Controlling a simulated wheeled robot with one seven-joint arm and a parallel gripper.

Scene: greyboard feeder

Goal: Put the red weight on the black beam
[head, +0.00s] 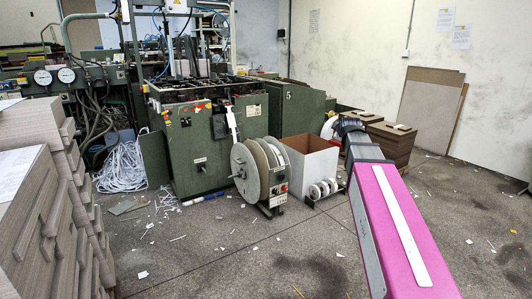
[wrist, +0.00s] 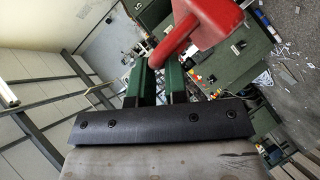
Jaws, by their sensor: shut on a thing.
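The red weight (wrist: 212,22) shows at the top of the wrist view, with a rounded red part reaching down to my gripper (wrist: 158,68). The gripper's two green fingers are shut on this part, and the block hangs off to the upper right. The weight looks clear of any surface. A wide black bar with screws at the bottom of the wrist view looks like my gripper's own body. In the head view my pink arm reaches away from me, and the gripper and weight cannot be seen there. I cannot pick out the black beam for certain in either view.
A green machine (head: 205,150) with a dark open top stands ahead. Reels (head: 250,172) and an open box (head: 307,160) stand at its front right. Greyboard stacks (head: 35,215) fill the left front. The floor (head: 240,262) between has only paper scraps.

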